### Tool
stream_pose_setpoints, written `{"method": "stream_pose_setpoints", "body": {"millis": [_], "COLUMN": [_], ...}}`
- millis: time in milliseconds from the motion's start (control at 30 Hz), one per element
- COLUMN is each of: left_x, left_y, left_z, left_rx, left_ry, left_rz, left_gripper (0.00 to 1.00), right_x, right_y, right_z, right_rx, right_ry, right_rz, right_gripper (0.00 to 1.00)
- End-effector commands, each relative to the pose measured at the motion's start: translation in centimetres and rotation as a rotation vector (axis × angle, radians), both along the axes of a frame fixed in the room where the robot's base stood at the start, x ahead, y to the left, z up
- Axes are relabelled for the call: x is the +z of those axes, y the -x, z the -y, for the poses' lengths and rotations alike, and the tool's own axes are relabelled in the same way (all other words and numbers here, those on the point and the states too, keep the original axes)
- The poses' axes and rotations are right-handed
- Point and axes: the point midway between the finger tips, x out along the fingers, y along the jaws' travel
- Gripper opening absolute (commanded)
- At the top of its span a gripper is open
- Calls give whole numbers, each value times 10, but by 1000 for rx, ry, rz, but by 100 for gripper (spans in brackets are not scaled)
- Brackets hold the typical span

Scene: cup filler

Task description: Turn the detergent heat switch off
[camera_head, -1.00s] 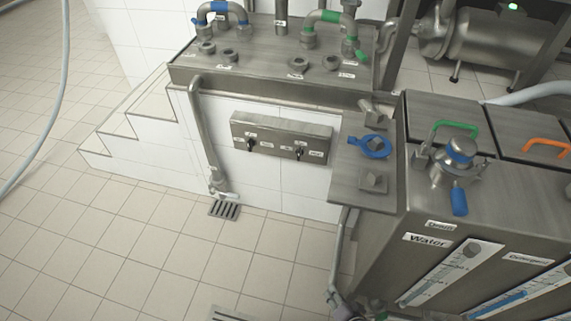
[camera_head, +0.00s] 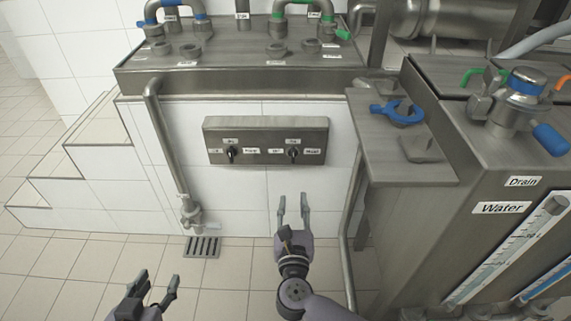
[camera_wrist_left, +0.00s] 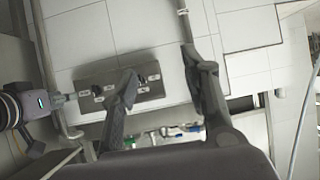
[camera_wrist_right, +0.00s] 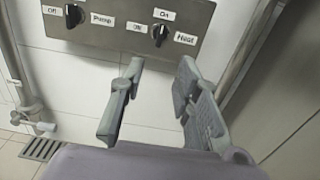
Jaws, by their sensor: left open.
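A grey metal switch panel (camera_head: 266,141) is fixed to the white tiled wall. Its left black knob (camera_head: 231,153) is labelled Pump, as the right wrist view shows (camera_wrist_right: 73,15). Its right black knob (camera_head: 292,152) has the labels On, Off and Heat around it in the right wrist view (camera_wrist_right: 158,33). I cannot tell which setting it is at. My right gripper (camera_head: 292,200) is open and empty, below the panel under the Heat knob and apart from it. My left gripper (camera_head: 158,281) is open and empty, lower and to the left, over the floor.
A vertical pipe (camera_head: 168,145) runs down left of the panel to a floor drain (camera_head: 202,247). The Water tank (camera_head: 440,230) is further right. White steps (camera_head: 80,165) are at the left.

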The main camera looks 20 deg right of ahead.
Motion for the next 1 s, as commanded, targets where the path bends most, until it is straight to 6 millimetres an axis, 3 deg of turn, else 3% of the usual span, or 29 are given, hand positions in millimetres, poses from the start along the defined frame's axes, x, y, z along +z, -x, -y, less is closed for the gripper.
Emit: {"method": "stream_pose_setpoints", "body": {"millis": [267, 700, 1000], "left_x": [22, 96, 133], "left_y": [-16, -37, -34], "left_z": [8, 24, 28], "left_rx": [-10, -36, -45], "left_ry": [32, 135, 185], "left_rz": [138, 550, 739], "left_gripper": [42, 42, 42], "right_x": [0, 0, 0], "right_y": [-45, -131, -160], "right_z": [13, 38, 46], "right_rx": [-2, -1, 0], "right_ry": [7, 10, 9], "right_rz": [4, 2, 1], "right_gripper": [30, 30, 30]}}
